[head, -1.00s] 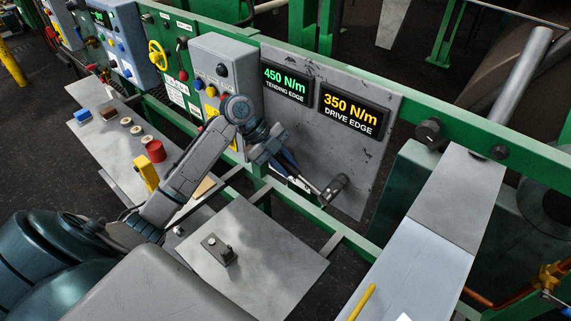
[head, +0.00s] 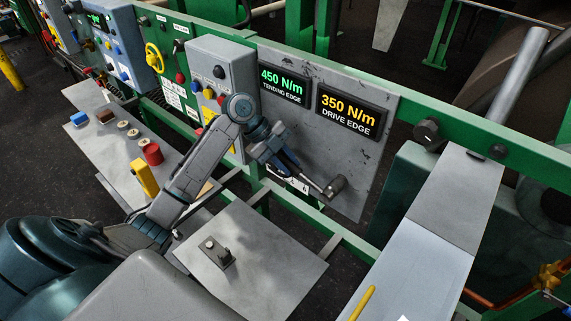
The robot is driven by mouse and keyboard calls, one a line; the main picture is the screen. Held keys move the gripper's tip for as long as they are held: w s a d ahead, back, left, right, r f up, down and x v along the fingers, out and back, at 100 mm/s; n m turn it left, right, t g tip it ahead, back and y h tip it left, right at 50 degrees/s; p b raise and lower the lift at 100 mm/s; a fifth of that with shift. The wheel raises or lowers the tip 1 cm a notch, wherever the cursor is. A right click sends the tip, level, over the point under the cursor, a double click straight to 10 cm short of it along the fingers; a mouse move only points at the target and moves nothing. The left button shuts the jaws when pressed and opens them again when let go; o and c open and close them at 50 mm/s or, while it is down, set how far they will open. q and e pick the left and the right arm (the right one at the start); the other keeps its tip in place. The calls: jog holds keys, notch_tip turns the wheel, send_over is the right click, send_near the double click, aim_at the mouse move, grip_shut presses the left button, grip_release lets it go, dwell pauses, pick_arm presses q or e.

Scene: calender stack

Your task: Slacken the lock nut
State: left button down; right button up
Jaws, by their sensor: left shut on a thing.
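My left gripper (head: 291,165) is in front of the lower part of the grey panel. It is shut on a slim metal bar that runs down and right to a dark, short cylindrical end (head: 335,187). I cannot tell whether this bar is a wrench or a lever fixed to the panel. No lock nut can be made out clearly; the gripper may cover it. A label strip with dark marks (head: 289,184) shows just below the gripper, partly hidden. My right gripper is not in view.
Above the gripper, displays read 450 N/m tending edge (head: 283,85) and 350 N/m drive edge (head: 350,112). A grey button box (head: 223,75) stands close left of the arm. A green rail (head: 460,134) runs behind. A grey plate with a small block (head: 218,253) lies in front.

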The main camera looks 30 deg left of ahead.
pick_arm(q)
jog(key=shift+w+d, duration=0.1)
jog(key=shift+w, duration=0.5)
jog(key=shift+s, duration=0.25)
dwell(0.3)
jog(key=shift+w, duration=0.25)
dwell(0.6)
jog(key=c, duration=1.8)
grip_release()
grip_shut()
